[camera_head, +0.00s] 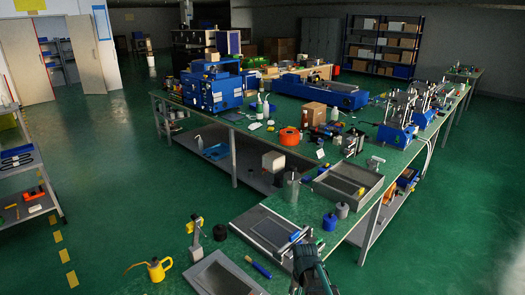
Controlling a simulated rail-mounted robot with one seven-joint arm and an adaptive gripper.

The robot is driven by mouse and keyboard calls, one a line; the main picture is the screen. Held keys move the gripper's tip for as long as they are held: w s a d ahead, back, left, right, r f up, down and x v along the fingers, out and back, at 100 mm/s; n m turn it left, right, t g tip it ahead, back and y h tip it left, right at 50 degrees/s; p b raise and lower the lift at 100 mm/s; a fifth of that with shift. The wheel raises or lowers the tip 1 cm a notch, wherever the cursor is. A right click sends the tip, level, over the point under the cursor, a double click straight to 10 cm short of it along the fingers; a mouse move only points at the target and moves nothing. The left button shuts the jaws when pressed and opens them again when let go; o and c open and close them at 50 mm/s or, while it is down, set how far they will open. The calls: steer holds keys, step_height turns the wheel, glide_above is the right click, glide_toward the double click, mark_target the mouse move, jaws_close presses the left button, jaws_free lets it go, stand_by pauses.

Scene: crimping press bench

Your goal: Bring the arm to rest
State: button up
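My gripper (308,264) shows small and dark at the bottom of the head view, right of centre. It is over or in front of the near end of the green-topped bench, close to a grey framed plate (270,230). Its fingers are too small and dark to tell whether they are open or shut. I cannot make out anything held in it. The rest of my arm is mostly cut off by the lower picture edge.
The long bench (345,235) carries a grey tray (347,185), an orange spool (290,136), a cardboard box (314,114) and blue machines (212,90). Green floor (120,165) is open at left.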

steer(key=s+d+f+n, duration=0.3)
steer(key=s+d, duration=0.1)
steer(key=s, duration=0.6)
steer(key=s+f+g+b, duration=0.6)
steer(key=s+f, duration=1.8)
steer(key=s, duration=0.4)
steer(key=shift+s+a+f+g, duration=0.2)
steer(key=shift+a+f+g, duration=0.05)
steer(key=shift+f+g, duration=0.15)
